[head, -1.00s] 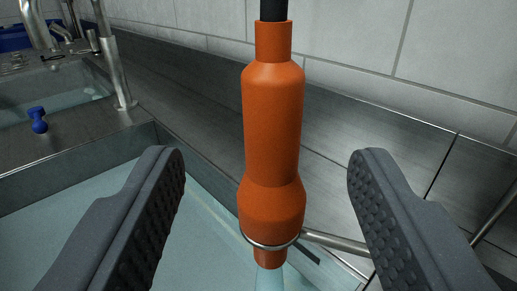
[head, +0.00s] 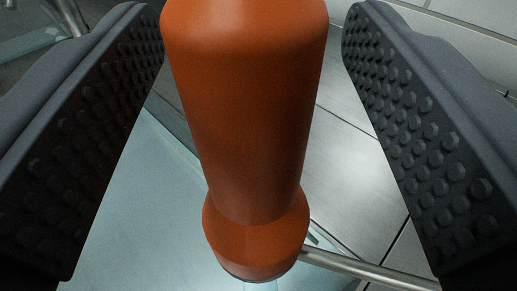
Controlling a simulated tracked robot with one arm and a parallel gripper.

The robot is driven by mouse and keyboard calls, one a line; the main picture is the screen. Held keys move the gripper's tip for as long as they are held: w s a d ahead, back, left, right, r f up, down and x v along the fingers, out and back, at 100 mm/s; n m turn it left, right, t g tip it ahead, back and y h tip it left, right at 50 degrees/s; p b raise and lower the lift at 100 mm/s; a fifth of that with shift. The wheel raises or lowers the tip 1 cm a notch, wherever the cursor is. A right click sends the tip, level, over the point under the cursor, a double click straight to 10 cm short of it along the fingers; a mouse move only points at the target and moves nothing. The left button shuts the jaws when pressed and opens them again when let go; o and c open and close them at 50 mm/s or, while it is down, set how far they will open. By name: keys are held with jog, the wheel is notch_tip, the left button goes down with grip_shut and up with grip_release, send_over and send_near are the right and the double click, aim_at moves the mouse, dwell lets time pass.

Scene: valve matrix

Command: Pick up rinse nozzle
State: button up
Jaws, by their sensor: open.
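The orange rinse nozzle (head: 248,110) stands upright in the middle of the head view, close to the camera. Its top is cut off by the picture's upper edge. Its wider lower end sits at a metal holder rod (head: 370,270) that runs off to the lower right. My gripper (head: 253,25) is open, with one dark studded finger on each side of the nozzle. A gap shows between the nozzle and each finger. The left finger looks nearer to the nozzle's upper body than to its lower part.
A metal pipe (head: 70,15) shows at the upper left.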

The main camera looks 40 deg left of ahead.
grip_shut()
